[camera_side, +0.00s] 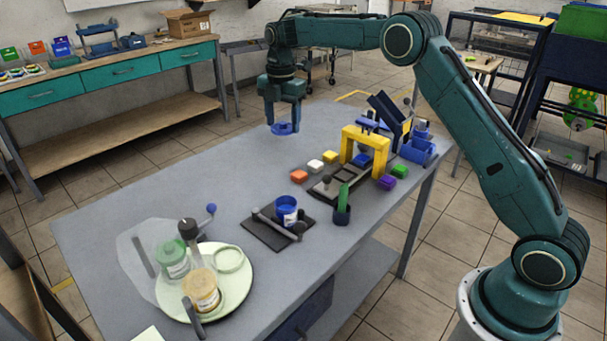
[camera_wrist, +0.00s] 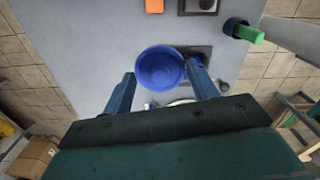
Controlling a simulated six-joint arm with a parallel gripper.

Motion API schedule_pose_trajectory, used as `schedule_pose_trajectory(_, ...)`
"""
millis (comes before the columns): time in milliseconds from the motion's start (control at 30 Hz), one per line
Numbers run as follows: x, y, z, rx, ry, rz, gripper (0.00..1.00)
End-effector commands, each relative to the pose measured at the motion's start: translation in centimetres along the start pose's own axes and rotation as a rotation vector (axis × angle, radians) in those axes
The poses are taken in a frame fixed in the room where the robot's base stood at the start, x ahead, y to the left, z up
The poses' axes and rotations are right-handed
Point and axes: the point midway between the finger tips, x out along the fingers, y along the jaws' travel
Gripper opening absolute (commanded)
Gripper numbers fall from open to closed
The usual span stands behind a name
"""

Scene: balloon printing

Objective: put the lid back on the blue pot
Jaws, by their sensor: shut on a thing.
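My gripper (camera_side: 284,119) is shut on a round blue lid (camera_side: 285,129), held above the far part of the grey table. In the wrist view the lid (camera_wrist: 160,69) sits between the two fingers of my gripper (camera_wrist: 161,80), its round face towards the camera. The blue pot (camera_side: 287,207) with a white label stands upright on a dark plate (camera_side: 263,232) nearer the front of the table, well apart from the lid. It appears open at the top. I cannot make out the pot in the wrist view.
A pale round tray (camera_side: 240,285) with green and yellow jars stands at the front left. A yellow arch (camera_side: 365,143), coloured blocks and a dark cup (camera_side: 342,214) with a green item stand to the right. The table's left half is mostly clear.

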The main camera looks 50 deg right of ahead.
Motion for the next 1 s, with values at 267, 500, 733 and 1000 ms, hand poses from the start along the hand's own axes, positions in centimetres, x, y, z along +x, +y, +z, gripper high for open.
schedule_pose_trajectory(267,0.0,0.0,0.0,0.000,0.000,0.000,0.38)
schedule_pose_trajectory(500,0.2,-0.1,-0.3,-0.013,0.000,0.000,0.38)
schedule_pose_trajectory(733,0.9,-0.7,-1.8,-0.084,0.001,-0.002,0.38)
schedule_pose_trajectory(1000,2.7,-2.5,-5.2,-0.256,0.000,-0.002,0.38)
